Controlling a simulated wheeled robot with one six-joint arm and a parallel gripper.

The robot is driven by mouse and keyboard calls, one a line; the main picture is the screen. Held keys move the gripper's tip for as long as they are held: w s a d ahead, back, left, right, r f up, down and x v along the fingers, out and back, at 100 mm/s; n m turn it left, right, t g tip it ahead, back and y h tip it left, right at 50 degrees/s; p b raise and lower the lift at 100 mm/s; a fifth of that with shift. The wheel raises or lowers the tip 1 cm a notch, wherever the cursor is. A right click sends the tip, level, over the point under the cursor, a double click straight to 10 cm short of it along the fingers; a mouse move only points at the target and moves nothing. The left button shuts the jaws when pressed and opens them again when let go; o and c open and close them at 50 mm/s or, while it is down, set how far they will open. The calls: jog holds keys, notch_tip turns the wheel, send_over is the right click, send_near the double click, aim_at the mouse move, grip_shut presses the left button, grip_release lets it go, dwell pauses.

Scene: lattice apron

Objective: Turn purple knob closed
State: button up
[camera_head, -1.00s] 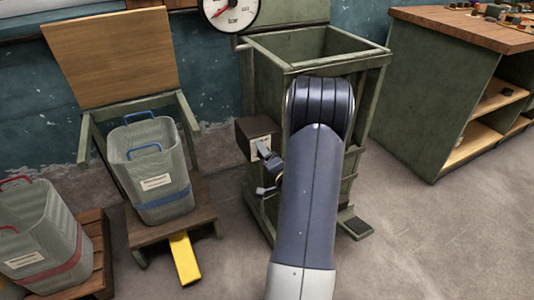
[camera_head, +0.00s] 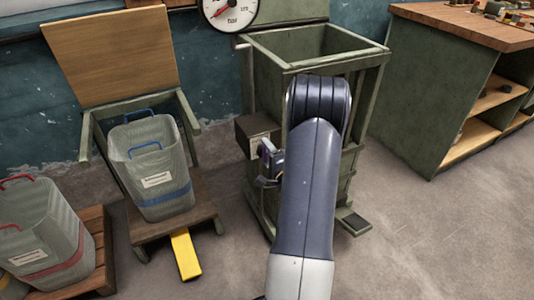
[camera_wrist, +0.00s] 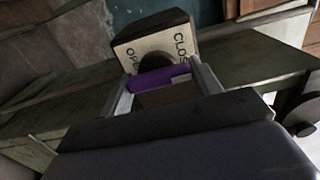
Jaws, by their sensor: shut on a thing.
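The purple knob (camera_wrist: 158,78) is a bar-shaped handle in the wrist view, in front of a pale plate (camera_wrist: 150,42) lettered OPEN on the left and CLOSE on the right. My gripper (camera_wrist: 163,82) has one finger at each end of the purple bar and is shut on it. In the head view the dark knob box (camera_head: 256,133) is fixed to the left side of a green metal frame, with my gripper (camera_head: 267,150) up against its front. My arm hides part of the frame, and the gripper hides the knob's lower side.
A pressure gauge (camera_head: 230,10) hangs above the green open-topped hopper (camera_head: 290,65). A grey bin with a blue band (camera_head: 165,195) stands on a cart at left, with a yellow pedal (camera_head: 186,255) below. A green workbench (camera_head: 432,100) stands right; the floor between is open.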

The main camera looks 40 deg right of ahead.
jog(key=o, duration=1)
jog(key=p+v, duration=0.1)
jog(key=v, duration=1)
jog(key=shift+w, duration=0.1)
jog(key=b+x, duration=0.1)
jog(key=x, duration=1)
jog(key=shift+s, duration=0.2)
